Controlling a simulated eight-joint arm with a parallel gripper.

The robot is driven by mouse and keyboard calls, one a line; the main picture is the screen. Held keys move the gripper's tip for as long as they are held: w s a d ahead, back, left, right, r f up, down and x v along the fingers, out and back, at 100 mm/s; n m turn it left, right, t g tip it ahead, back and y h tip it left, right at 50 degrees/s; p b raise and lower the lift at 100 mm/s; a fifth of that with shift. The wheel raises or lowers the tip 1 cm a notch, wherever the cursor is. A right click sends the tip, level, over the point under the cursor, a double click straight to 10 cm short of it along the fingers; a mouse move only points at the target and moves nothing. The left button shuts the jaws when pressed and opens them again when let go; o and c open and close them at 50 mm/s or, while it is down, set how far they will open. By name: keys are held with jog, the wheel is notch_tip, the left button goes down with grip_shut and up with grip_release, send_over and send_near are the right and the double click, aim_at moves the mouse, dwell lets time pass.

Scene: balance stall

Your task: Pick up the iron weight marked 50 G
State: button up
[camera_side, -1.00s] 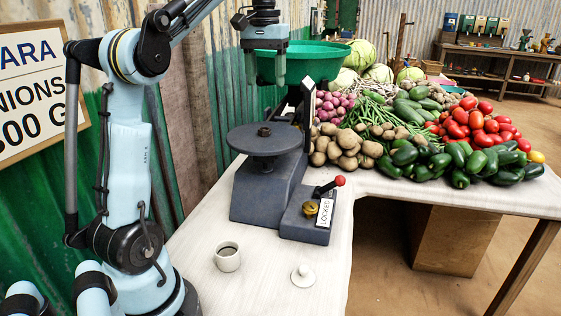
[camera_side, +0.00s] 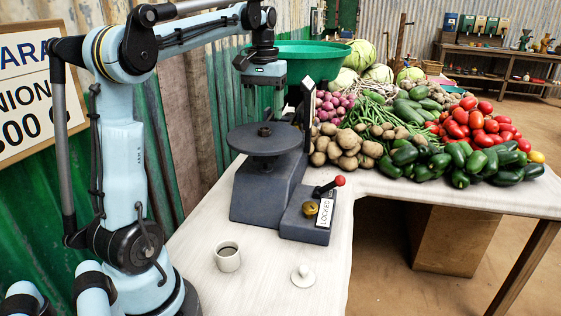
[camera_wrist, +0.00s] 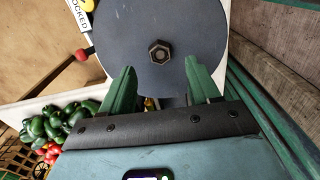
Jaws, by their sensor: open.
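A small dark hexagonal iron weight (camera_side: 264,131) sits on the round dark plate (camera_side: 245,143) of the balance (camera_side: 262,195). In the wrist view the hexagonal weight (camera_wrist: 159,51) shows from above near the middle of the plate (camera_wrist: 195,30). No 50 G mark can be read on it. My gripper (camera_side: 264,98) is open and empty, above the plate and the weight. In the wrist view the two green fingers of my gripper (camera_wrist: 161,82) stand apart, with nothing between them; the weight appears just beyond their tips.
The balance has a red-knobbed lever (camera_side: 339,181) beside a LOCKED label (camera_side: 325,211). A large green basin (camera_side: 310,60) stands behind my gripper. Potatoes (camera_side: 342,145) and other vegetables lie to the right. A white cup (camera_side: 228,262) and a white lid (camera_side: 303,277) are in front on the table.

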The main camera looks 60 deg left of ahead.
aim_at(265, 128)
jog(key=shift+a+f, duration=0.1)
jog(key=shift+f, duration=1.95)
jog(key=c, duration=1.1)
jog(key=shift+r, duration=0.15)
